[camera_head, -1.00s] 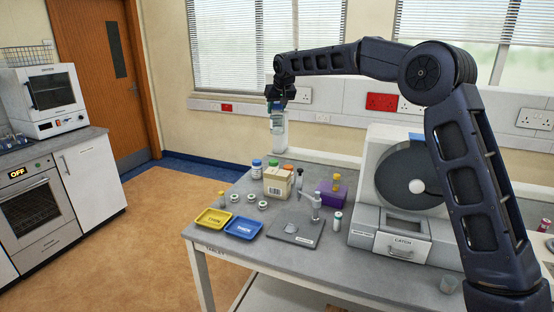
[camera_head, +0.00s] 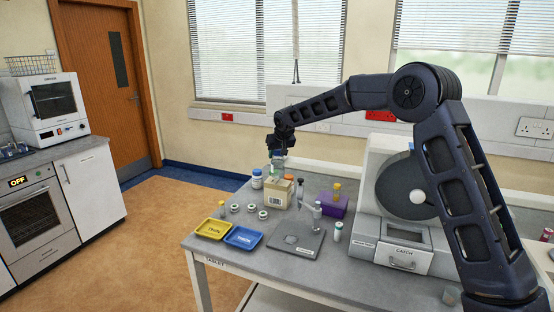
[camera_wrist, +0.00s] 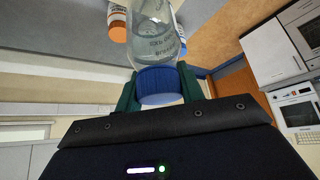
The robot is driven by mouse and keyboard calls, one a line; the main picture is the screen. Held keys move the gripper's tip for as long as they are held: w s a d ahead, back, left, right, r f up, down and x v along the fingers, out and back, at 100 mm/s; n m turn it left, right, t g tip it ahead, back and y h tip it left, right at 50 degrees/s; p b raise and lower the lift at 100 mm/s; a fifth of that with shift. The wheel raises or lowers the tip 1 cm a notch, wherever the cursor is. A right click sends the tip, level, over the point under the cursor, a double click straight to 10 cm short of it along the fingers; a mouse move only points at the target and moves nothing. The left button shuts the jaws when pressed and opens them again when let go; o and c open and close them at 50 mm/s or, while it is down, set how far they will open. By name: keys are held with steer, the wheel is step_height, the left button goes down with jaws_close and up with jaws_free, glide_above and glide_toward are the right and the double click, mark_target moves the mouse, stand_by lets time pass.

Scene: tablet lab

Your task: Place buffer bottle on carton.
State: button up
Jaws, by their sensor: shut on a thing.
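My gripper (camera_head: 279,156) is shut on the blue cap of a clear buffer bottle. In the wrist view, the bottle (camera_wrist: 156,40) has printed text on its side, and its cap (camera_wrist: 160,85) sits between my green fingers. In the head view, the bottle is small and partly hidden, low at the back of the beige carton (camera_head: 275,196). The carton stands on the table with a label on its front. I cannot tell whether the bottle touches the carton or is over or behind it.
A blue-capped bottle (camera_head: 257,179) stands left of the carton. A purple box (camera_head: 332,205) is to the right, and a small stand (camera_head: 297,242) is in front. Yellow (camera_head: 212,229) and blue (camera_head: 243,238) trays lie at the front left. A large grey-white machine (camera_head: 390,245) stands at right.

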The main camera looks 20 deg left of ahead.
steer(key=shift+f, duration=1.15)
steer(key=shift+f, duration=0.1)
steer(key=o, duration=1.2)
steer(key=shift+s+d+r, duration=0.1)
steer(key=shift+r, duration=0.3)
steer(key=v, duration=1.1)
steer(key=shift+r, duration=0.15)
steer(key=shift+d, duration=0.1)
